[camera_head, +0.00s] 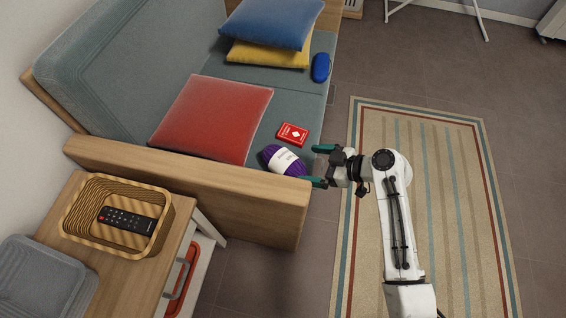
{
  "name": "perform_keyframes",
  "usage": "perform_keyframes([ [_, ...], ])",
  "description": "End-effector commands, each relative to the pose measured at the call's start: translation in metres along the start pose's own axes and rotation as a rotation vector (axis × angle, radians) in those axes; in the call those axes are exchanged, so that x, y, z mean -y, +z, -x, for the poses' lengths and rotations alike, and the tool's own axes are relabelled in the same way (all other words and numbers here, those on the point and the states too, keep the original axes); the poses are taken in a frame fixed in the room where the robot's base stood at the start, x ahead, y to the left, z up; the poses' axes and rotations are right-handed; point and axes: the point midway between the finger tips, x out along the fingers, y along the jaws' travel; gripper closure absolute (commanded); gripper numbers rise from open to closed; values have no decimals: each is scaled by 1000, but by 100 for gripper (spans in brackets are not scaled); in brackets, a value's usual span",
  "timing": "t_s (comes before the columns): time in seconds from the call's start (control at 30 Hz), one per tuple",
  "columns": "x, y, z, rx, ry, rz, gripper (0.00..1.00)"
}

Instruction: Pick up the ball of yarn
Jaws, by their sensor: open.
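The ball of yarn (284,160) is purple with a white paper band. It lies on the grey-blue sofa seat, close behind the wooden armrest and near the seat's front edge. My gripper (312,165) is open, with its teal fingertips pointing left toward the yarn. I cannot tell the exact gap or whether the lower finger touches the yarn or armrest.
A red card box (293,134) lies just behind the yarn. A red cushion (211,117) is to its left. The wooden armrest (200,185) stands in front. A blue case (321,67) and stacked cushions (272,25) lie farther back. A basket (75,212) holds a remote (127,220).

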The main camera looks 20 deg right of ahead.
Motion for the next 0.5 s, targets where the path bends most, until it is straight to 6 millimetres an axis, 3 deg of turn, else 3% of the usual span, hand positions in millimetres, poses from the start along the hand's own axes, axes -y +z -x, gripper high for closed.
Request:
perform_keyframes([
  [0.1,0,1,-19,0,-2,0,0],
  [0.37,0,0,-40,0,-1,0,0],
  [0.5,-2,0,-60,0,-2,2,0],
])
